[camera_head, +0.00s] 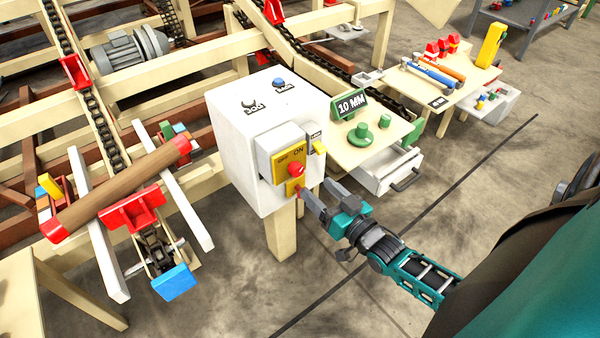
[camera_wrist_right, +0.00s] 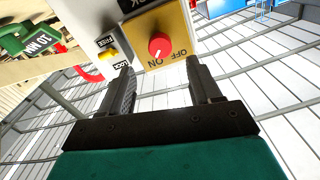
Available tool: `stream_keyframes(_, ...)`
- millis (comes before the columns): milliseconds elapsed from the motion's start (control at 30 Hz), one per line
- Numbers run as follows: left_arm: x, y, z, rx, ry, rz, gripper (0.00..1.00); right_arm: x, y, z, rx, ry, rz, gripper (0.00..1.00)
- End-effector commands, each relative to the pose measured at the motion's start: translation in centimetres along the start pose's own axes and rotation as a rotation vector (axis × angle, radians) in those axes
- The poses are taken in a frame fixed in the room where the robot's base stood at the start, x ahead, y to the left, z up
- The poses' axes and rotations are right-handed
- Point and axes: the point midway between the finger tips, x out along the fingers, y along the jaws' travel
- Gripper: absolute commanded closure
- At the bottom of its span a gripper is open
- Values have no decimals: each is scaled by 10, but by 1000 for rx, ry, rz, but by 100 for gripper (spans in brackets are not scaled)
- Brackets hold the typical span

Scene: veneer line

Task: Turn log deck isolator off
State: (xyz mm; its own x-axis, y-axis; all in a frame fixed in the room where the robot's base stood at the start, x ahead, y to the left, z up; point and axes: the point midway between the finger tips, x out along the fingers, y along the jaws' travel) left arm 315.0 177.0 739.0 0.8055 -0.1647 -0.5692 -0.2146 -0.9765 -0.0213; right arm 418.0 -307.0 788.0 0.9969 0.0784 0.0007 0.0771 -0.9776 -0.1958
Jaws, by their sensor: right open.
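The log deck isolator is a yellow plate (camera_head: 287,155) with a round red knob (camera_head: 296,168) on the front of a white cabinet (camera_head: 235,150). OFF and ON are printed on the plate. In the right wrist view the knob (camera_wrist_right: 160,45) is ahead of the fingers, and its white mark appears to point toward ON. My right gripper (camera_head: 316,187) is open and empty, just in front of and below the knob. The fingers (camera_wrist_right: 160,72) are apart, with the knob beyond their tips, apparently not touching. My left gripper is not in view.
A small yellow lever (camera_head: 319,147) with FREE and LOCK labels (camera_wrist_right: 106,42) sits beside the plate. A bench with a 10 MM sign (camera_head: 350,104) and open drawer (camera_head: 385,172) stands to the right. A log (camera_head: 125,185) lies on the left conveyor. Floor in front is clear.

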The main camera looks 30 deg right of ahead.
Motion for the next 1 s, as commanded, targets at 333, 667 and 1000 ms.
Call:
stream_keyframes(333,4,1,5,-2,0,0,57,63,0,0,0,2,0,37)
stream_keyframes(667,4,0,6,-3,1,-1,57,78,-1,0,0,-1,-1,37)
stream_keyframes(1000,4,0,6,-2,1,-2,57,77,0,0,0,-1,-1,53)
